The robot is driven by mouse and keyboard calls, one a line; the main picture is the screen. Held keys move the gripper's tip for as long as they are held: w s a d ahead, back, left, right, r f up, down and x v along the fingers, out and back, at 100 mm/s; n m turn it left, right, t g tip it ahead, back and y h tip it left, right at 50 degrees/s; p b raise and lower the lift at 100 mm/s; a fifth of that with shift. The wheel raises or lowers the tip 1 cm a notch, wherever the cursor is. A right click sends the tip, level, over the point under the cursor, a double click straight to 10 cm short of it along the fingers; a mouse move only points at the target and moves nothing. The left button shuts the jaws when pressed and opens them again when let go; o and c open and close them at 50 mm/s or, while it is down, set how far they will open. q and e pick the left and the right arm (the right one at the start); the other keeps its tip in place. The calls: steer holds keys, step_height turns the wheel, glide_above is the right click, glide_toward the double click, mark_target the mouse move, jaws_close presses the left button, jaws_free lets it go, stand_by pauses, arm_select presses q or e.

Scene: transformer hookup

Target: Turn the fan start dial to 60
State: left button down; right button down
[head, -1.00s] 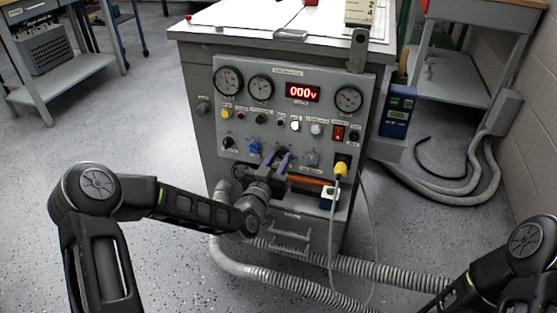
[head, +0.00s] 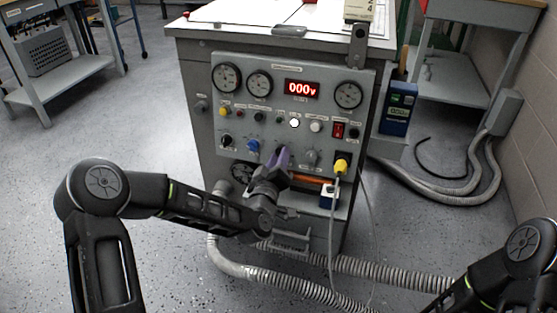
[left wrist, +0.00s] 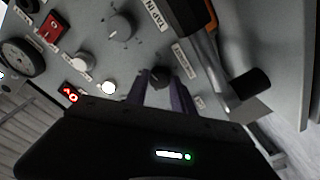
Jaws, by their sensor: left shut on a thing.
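The grey control panel (head: 290,128) faces me on the front of the cabinet. My left gripper (head: 279,158) has its purple fingers at the panel's lower dial row, between a blue dial (head: 253,147) and a grey dial (head: 311,158). In the left wrist view, the fingers (left wrist: 160,90) stand on either side of a dark dial (left wrist: 158,76), shut on it. Its label and pointer are too hidden or blurred to read. The grey dial shows in that view too (left wrist: 120,27), near a "TAP IN" label. My right gripper is out of view.
A red display (head: 302,90) reads 000v, between round gauges. A yellow plug (head: 341,166) with a hanging cable is right of the dials. An orange bar (head: 306,179) lies below them. A ribbed hose (head: 330,265) runs along the floor.

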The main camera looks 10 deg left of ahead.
arm_select(q)
steer(key=n+g+b, duration=0.1)
steer(key=n+b, duration=0.1)
steer(key=n, duration=0.8)
steer(key=n+g+b, duration=0.1)
steer(key=n+b, duration=0.2)
steer(key=n, duration=0.8)
steer(key=n+g+h+b, duration=0.1)
steer(key=n+g+b, duration=0.1)
steer(key=n, duration=0.9)
steer(key=shift+w+a+r+b, duration=0.15)
steer(key=shift+a+r+b, duration=0.2)
steer(key=shift+b, duration=0.25)
steer(key=shift+r+n+h+b, duration=0.1)
steer(key=shift+n+h+b, duration=0.25)
steer(key=shift+n, duration=0.85)
steer(key=n+h, duration=0.1)
steer(key=n, duration=0.3)
